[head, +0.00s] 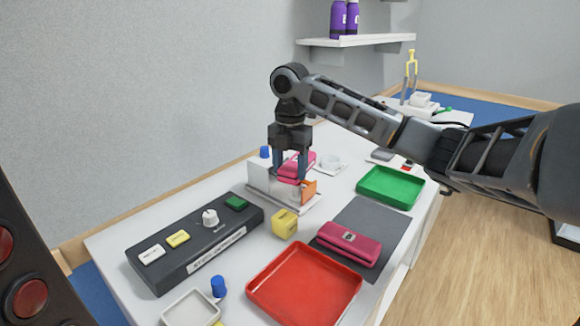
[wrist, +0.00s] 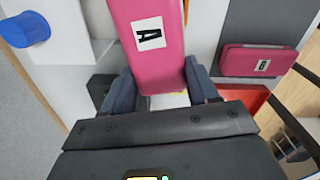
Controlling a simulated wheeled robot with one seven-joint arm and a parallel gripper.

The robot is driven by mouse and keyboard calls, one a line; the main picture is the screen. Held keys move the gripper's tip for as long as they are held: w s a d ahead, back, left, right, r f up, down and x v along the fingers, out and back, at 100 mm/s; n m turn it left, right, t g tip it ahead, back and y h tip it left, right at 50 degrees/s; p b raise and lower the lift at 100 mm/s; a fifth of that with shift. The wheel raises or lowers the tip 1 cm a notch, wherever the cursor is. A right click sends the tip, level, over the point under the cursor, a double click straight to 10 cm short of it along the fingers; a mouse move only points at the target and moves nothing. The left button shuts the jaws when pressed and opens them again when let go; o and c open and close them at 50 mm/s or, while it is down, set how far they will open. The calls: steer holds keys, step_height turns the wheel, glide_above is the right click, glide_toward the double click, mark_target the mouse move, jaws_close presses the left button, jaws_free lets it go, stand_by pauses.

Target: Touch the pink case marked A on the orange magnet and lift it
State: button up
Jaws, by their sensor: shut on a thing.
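The pink case marked A (head: 301,160) is between the two fingers of my gripper (head: 290,168), above the white stand at the back of the table. In the wrist view the case (wrist: 150,45) fills the space between my fingers (wrist: 159,84), with its A label facing the camera. My gripper is shut on it. The orange magnet (head: 309,190) is just below and to the right of the case, on the white stand (head: 262,178). The fingers hide part of the case, and I cannot tell whether it touches the magnet.
A second pink case (head: 348,242) lies on the grey mat (head: 372,215). A red tray (head: 300,288), a green tray (head: 390,186), a yellow block (head: 285,223) and a dark control panel (head: 192,243) are around the stand. Blue knobs (head: 218,286) stand nearby.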

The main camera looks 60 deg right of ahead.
steer(key=shift+r+p, duration=0.6)
steer(key=shift+r, duration=0.2)
stand_by(1.2)
steer(key=shift+r+p, duration=1.55)
steer(key=shift+r, duration=1.6)
